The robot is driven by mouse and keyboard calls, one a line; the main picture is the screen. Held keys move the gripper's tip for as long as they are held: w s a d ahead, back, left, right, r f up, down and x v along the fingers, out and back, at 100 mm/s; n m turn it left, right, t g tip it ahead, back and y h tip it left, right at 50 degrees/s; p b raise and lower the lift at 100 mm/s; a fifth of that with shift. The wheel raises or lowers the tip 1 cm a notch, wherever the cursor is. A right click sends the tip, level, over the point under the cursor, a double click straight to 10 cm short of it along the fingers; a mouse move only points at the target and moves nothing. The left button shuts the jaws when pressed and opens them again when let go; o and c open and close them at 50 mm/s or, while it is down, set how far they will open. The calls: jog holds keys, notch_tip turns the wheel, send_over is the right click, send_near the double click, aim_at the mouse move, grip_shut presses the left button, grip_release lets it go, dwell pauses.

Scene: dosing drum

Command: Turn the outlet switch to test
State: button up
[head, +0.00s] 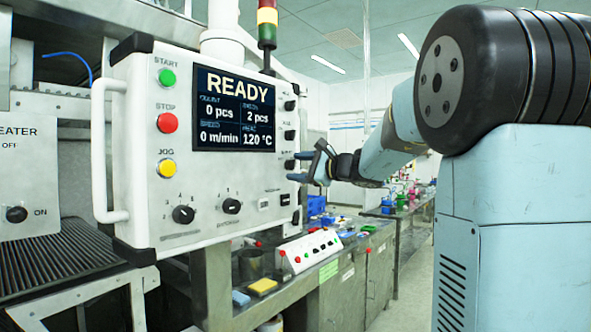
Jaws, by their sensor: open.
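A white control panel (145,160) with a READY display (232,110) fills the left middle of the head view. Several small black switches run down its right edge, among them an upper one (290,105) and a lower one (284,199). Their labels are too small to read, so I cannot tell which is the outlet switch or how it is set. My gripper (300,167) is open and empty at the panel's right edge, around the height of the middle switches. I cannot tell whether it touches the panel.
Start (167,78), stop (167,123) and jog (166,169) buttons sit left of the display, with two knobs below. A white handle (98,150) stands out at the panel's left. A heater panel (30,175) is further left. A cluttered bench (335,275) lies below.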

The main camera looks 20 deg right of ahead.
jog(key=v, duration=1.3)
jog(key=shift+s+d+f, duration=0.1)
jog(key=s+a+f+n+g+h, duration=0.3)
jog(key=s+a+f+n+g, duration=0.5)
jog(key=s+a+f, duration=0.45)
jog(key=s+d+f+n+g+h, duration=0.1)
jog(key=s+d+f+n+h, duration=0.1)
jog(key=s+f+n+h, duration=0.5)
jog(key=s+f+n, duration=0.2)
jog(key=s+f, duration=0.2)
jog(key=s, duration=0.2)
jog(key=shift+s+d+h, duration=0.3)
jog(key=shift+d, duration=0.1)
